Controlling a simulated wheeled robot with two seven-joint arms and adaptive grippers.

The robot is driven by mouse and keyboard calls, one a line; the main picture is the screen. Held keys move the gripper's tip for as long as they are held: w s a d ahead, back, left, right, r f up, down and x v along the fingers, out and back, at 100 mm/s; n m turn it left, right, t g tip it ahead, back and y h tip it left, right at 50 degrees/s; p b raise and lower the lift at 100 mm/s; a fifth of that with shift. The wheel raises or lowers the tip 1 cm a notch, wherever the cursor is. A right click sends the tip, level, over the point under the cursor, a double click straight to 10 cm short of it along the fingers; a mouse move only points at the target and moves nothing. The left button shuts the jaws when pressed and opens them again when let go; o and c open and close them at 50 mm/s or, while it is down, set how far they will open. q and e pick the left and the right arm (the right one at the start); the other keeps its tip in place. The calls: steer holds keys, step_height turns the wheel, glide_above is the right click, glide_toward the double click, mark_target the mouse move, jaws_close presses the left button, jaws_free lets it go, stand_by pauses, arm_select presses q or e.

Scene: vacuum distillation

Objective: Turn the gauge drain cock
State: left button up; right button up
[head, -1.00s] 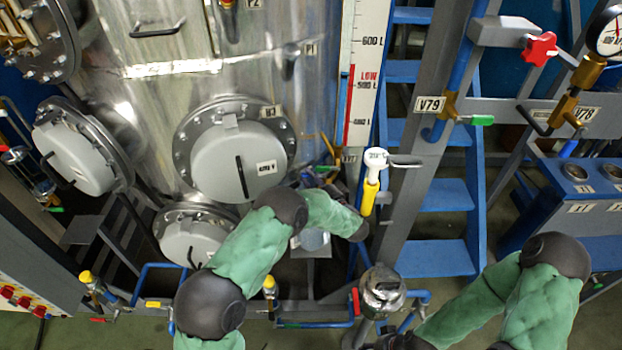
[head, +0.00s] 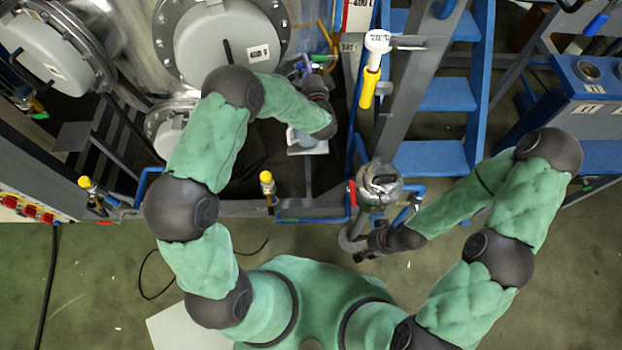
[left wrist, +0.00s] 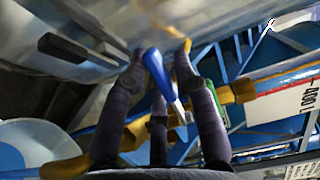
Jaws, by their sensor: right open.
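My left gripper (head: 318,62) is at the foot of the tank, beside the lower end of the level gauge board (head: 358,18). In the left wrist view, the fingers of the left gripper (left wrist: 163,65) are apart. A yellow handle (left wrist: 184,66) is just beyond, near the right fingertip. A brass fitting (left wrist: 238,91) and the gauge board (left wrist: 285,105) are at the right. My right gripper (head: 362,254) is open and low, below a metal vessel (head: 380,185).
A white and yellow valve handle (head: 372,70) stands right of the gauge. Blue stairs (head: 448,94) and a grey post are further right. Yellow-capped valves (head: 267,183) and blue pipes line the front. The tank hatch (head: 225,40) is above left. Floor at the front is open.

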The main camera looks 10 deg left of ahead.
arm_select(q)
steer(key=p+v, duration=0.3)
steer(key=v, duration=0.8)
steer(key=s+d+f+n+g+h+p, duration=0.2)
steer(key=s+f+n+g+h+p, duration=0.35)
steer(key=f, duration=0.45)
steer(key=s+d+f+n+g+h+p, duration=0.2)
steer(key=s+f+n+g+h+p, duration=0.1)
steer(key=s, duration=1.1)
steer(key=shift+s+d+f+n+g+h+p, duration=0.25)
steer(key=shift+n+g+h+p, duration=0.7)
steer(key=shift+n+g, duration=0.6)
steer(key=shift+o, duration=0.3)
